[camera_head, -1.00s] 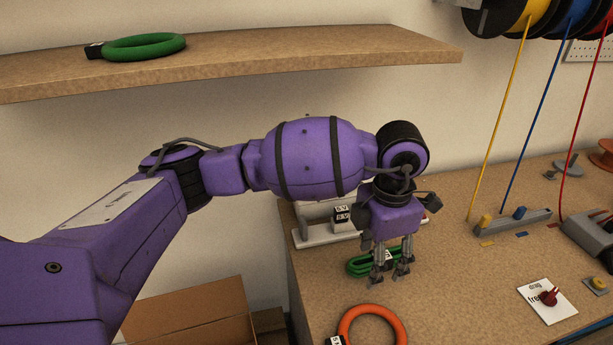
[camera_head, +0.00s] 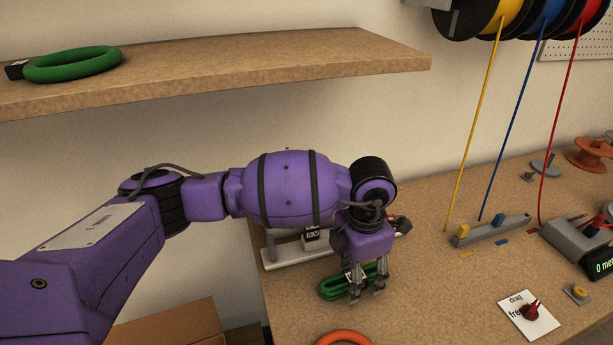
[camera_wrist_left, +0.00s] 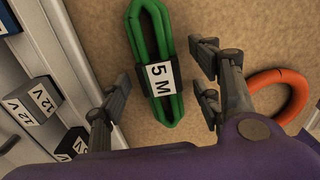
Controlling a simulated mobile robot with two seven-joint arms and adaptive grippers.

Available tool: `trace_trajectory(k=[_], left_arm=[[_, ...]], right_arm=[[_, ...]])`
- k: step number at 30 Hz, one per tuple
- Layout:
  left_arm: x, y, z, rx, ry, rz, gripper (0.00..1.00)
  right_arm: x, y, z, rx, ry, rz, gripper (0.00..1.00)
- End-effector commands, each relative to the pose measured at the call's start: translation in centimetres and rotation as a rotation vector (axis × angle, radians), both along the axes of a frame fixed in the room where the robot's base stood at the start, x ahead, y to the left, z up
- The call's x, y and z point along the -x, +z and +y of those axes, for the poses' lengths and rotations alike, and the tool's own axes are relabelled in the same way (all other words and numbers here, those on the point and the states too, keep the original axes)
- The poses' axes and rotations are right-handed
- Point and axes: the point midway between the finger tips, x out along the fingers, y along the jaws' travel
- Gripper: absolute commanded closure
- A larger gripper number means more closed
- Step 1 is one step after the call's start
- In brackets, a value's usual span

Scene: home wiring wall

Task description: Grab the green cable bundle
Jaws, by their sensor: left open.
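The green cable bundle (camera_head: 334,287) lies on the workbench, a folded oblong coil with a black band and a white "5 M" label. In the left wrist view the bundle (camera_wrist_left: 141,34) lies lengthwise between the fingers. My left gripper (camera_head: 367,291) points down over the bundle, its fingers partly covering it in the head view. My right gripper is in neither view.
An orange ring coil (camera_head: 344,338) lies close by on the bench. A grey rack (camera_head: 297,252) with voltage-marked blocks stands behind. A green ring (camera_head: 72,64) lies on the shelf (camera_head: 250,75) above. Spools, a cable guide (camera_head: 492,230) and a meter are to the right.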

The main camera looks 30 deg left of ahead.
Motion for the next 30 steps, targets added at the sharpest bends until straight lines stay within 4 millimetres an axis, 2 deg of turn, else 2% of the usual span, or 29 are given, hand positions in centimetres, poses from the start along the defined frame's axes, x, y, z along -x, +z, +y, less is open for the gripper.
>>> trace_trajectory(k=[3,8,21,30], left_arm=[[-0.04,-0.90,-0.04,0.001,0.000,-0.001,0.41],[-0.07,-0.86,-0.05,0.001,0.000,-0.002,0.41],[-0.12,-0.74,-0.08,0.002,-0.001,-0.004,0.97],[-0.23,-0.47,-0.01,0.002,0.000,-0.005,0.97]], right_arm=[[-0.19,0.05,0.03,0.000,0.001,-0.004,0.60],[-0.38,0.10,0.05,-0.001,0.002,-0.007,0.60],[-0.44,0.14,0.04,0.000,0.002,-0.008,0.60],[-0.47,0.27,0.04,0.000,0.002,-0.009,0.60]])
